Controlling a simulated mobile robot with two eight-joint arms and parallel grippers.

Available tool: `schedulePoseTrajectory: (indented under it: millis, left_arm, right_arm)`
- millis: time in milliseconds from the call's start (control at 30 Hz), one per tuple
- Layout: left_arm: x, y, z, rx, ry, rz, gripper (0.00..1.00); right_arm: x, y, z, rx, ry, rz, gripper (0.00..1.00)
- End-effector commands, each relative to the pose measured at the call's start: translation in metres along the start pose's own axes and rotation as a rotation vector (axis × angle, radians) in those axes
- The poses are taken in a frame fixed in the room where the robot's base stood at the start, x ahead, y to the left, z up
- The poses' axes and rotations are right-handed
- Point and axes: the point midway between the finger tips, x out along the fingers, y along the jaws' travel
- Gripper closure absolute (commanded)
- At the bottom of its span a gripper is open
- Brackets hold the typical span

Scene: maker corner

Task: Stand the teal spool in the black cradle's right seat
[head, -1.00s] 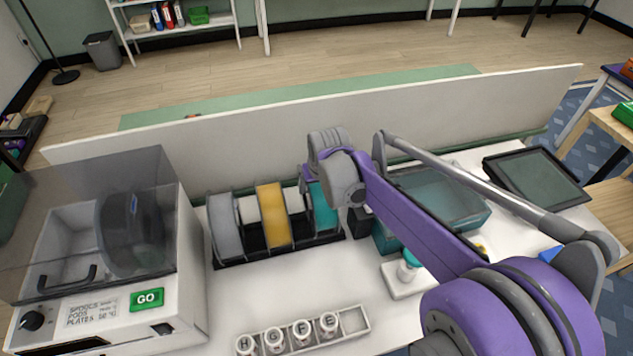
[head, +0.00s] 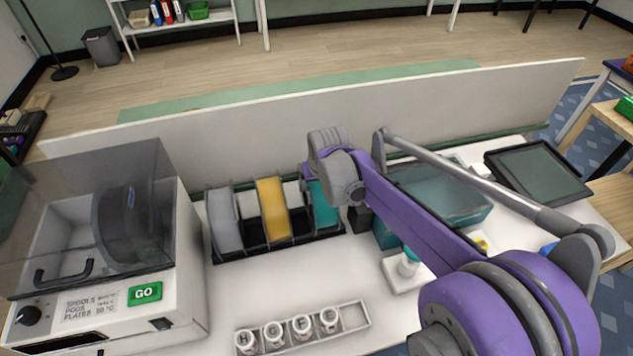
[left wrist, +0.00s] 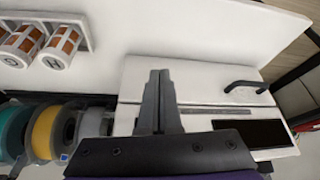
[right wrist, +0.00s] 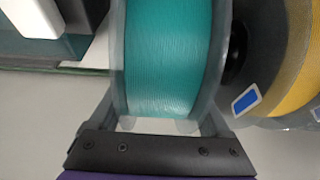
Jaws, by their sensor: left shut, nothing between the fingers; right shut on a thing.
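The teal spool (head: 322,212) stands upright at the right end of the black cradle (head: 232,257), in line with the other spools. Its lower part is partly hidden, so I cannot tell if it rests fully in the right seat. My right gripper (right wrist: 160,128) is shut on the teal spool (right wrist: 168,55), one finger on each side flange. In the head view my right arm hides the gripper's fingers. My left gripper (left wrist: 158,78) is shut and empty, above the white machine; the teal spool also shows at the left of the left wrist view (left wrist: 14,128).
A grey spool (head: 226,225) and a yellow spool (head: 272,211) stand in the cradle beside the teal one. A white machine (head: 185,270) is left, a pod rack (head: 355,316) in front, a teal bin (head: 460,205) right. A white panel (head: 420,115) stands behind.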

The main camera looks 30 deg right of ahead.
Motion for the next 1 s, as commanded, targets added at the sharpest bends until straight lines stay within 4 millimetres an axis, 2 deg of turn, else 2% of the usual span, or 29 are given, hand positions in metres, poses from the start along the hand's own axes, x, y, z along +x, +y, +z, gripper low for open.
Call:
schedulePoseTrajectory:
  millis: [400,433,533,800,867,1000]
  left_arm:
    - [0.001,0.000,0.001,0.000,-0.001,0.000,1.00]
    - [0.001,0.000,0.001,0.000,-0.001,0.000,1.00]
    - [0.001,0.000,0.001,0.000,-0.001,0.000,1.00]
    - [0.001,0.000,0.001,0.000,-0.001,0.000,1.00]
    - [0.001,0.000,0.001,0.000,0.000,0.000,1.00]
    - [-0.002,0.000,-0.001,0.000,0.001,0.000,1.00]
  right_arm:
    - [0.002,0.000,0.001,0.000,0.001,0.000,1.00]
    - [0.002,0.000,0.001,0.000,0.001,0.000,0.17]
    - [0.002,0.000,0.001,0.000,0.001,0.000,0.00]
    - [0.001,0.000,0.001,0.000,0.000,0.000,0.00]
    - [-0.004,0.000,0.001,0.000,0.000,0.000,0.00]
    - [-0.026,0.000,0.001,0.000,0.000,0.000,0.00]
